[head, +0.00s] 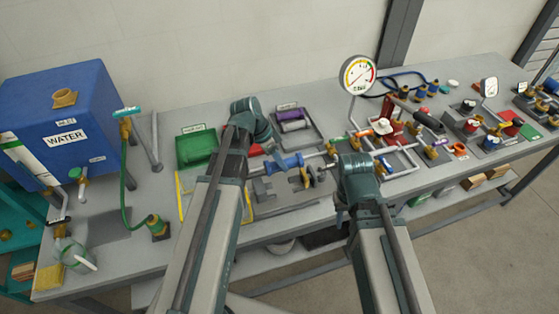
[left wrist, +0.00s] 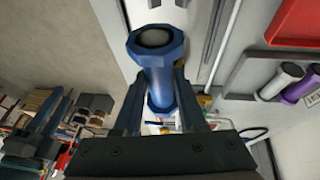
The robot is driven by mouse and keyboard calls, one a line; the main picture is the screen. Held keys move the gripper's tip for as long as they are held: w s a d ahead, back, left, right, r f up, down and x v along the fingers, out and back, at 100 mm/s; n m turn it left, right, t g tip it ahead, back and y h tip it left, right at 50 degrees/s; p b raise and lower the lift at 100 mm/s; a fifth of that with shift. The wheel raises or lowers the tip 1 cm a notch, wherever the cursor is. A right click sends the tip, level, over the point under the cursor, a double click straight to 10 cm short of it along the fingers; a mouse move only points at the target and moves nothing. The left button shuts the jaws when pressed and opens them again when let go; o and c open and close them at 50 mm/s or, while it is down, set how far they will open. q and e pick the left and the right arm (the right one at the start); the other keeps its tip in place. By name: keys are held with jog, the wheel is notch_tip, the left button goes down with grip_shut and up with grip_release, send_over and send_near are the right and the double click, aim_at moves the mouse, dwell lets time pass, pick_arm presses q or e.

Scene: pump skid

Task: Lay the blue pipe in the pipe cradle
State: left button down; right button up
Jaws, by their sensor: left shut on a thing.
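The blue pipe (head: 286,163), with wider collars at its ends, is in the grip of my left gripper, and it hangs over the bench's middle in the head view. In the left wrist view the blue pipe (left wrist: 158,72) points its open hexagonal end at the camera, between the two fingers of my left gripper (left wrist: 162,112). In the head view my own arm mostly hides that gripper. A grey slotted stand, apparently the pipe cradle (head: 264,188), is just below the pipe. My right gripper (head: 331,160) is right of the pipe; its fingers are too unclear to judge.
A tray with a purple pipe (head: 291,114) and a grey one lies behind. A green bin (head: 196,147) and blue water tank (head: 67,125) stand to the left. A pressure gauge (head: 357,74), pipework and several valves crowd the right.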

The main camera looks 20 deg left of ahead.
pick_arm(q)
jog(key=shift+f+b, duration=4.85)
jog(key=shift+f, duration=0.25)
jog(key=shift+f, duration=0.25)
jog(key=shift+c, duration=2)
grip_release()
jog(key=shift+r, duration=0.1)
jog(key=p+v, duration=1)
jog(key=v, duration=0.2)
jog(key=shift+p, duration=0.35)
jog(key=shift+p+v, duration=0.7)
jog(key=shift+v, duration=0.1)
jog(key=shift+s+a, duration=0.1)
